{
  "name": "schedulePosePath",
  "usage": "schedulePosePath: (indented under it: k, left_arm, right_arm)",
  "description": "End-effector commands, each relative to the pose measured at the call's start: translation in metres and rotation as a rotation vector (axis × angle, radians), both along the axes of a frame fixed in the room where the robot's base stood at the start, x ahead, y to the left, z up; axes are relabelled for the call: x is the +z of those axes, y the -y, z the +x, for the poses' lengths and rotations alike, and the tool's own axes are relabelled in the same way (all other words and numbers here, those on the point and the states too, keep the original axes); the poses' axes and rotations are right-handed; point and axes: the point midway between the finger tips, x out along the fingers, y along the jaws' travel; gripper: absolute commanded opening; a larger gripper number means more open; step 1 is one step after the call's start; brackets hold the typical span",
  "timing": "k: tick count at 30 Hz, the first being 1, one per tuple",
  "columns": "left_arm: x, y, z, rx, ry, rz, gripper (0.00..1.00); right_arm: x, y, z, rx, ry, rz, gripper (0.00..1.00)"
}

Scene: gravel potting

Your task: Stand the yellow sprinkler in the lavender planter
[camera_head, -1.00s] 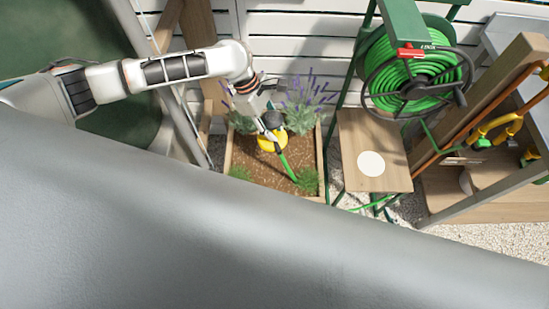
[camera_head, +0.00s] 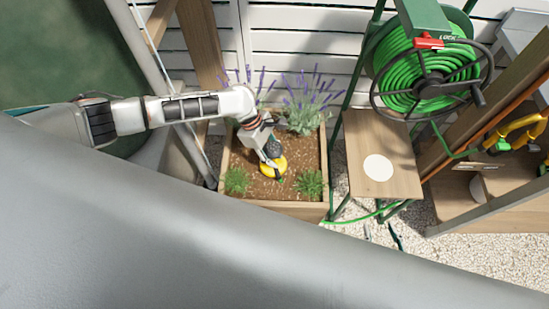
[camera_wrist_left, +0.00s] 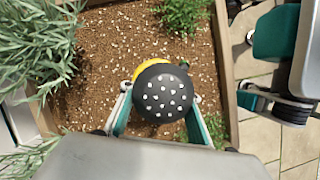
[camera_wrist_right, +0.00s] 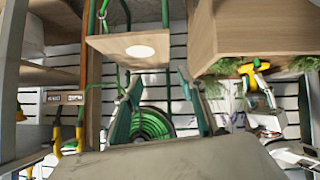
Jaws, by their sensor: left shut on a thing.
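The lavender planter (camera_head: 262,207) is a wooden box of brown soil with lavender along its back and grass tufts in front. My left gripper (camera_head: 270,154) is over the middle of its soil, shut on the sprinkler. The yellow sprinkler (camera_head: 275,168) has a black dotted head (camera_wrist_left: 163,92), a yellow body (camera_wrist_left: 148,70) and a small green part beside it. It also shows in the right wrist view (camera_wrist_right: 252,75). Its underside is hidden, so I cannot tell whether it touches the soil. My right gripper (camera_wrist_right: 158,92) is open and empty, outside the planter.
A wooden stand (camera_head: 372,147) with a white disc (camera_head: 378,168) is right of the planter. A green hose reel (camera_head: 430,75) is above it, and a wooden rack (camera_head: 485,205) with yellow fittings is further right. White gravel (camera_head: 440,248) lies in front.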

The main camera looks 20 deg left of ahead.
Motion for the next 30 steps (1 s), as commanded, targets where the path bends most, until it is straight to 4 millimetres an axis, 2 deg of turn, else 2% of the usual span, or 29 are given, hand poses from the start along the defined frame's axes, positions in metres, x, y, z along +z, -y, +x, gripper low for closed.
schedulePosePath:
  k: [1, 2, 13, 14, 16, 26, 30]
  left_arm:
    - [-0.011, 0.001, -0.002, 0.000, -0.006, -0.001, 0.00]
    - [-0.013, 0.001, -0.002, -0.001, -0.004, -0.002, 0.00]
    - [-0.013, 0.001, 0.000, 0.000, 0.000, -0.002, 0.00]
    - [-0.014, 0.001, 0.000, 0.000, 0.000, -0.001, 0.30]
    - [-0.014, 0.000, 0.000, 0.000, 0.000, -0.001, 0.48]
    - [-0.014, 0.000, 0.000, -0.001, -0.001, -0.001, 0.49]
    - [-0.003, -0.003, 0.001, -0.001, 0.003, 0.001, 0.49]
  right_arm:
    - [-0.007, 0.001, -0.002, 0.001, -0.006, -0.005, 0.40]
    - [-0.007, 0.002, -0.001, 0.001, -0.004, -0.006, 0.40]
    - [0.004, 0.002, 0.007, 0.000, 0.018, -0.005, 0.40]
    - [0.004, 0.002, 0.007, 0.000, 0.016, -0.005, 0.40]
    - [0.003, 0.001, 0.006, 0.000, 0.015, -0.004, 0.40]
    - [-0.005, -0.001, -0.003, 0.003, -0.006, -0.003, 0.40]
    - [-0.001, -0.001, -0.003, 0.003, -0.005, -0.002, 0.40]
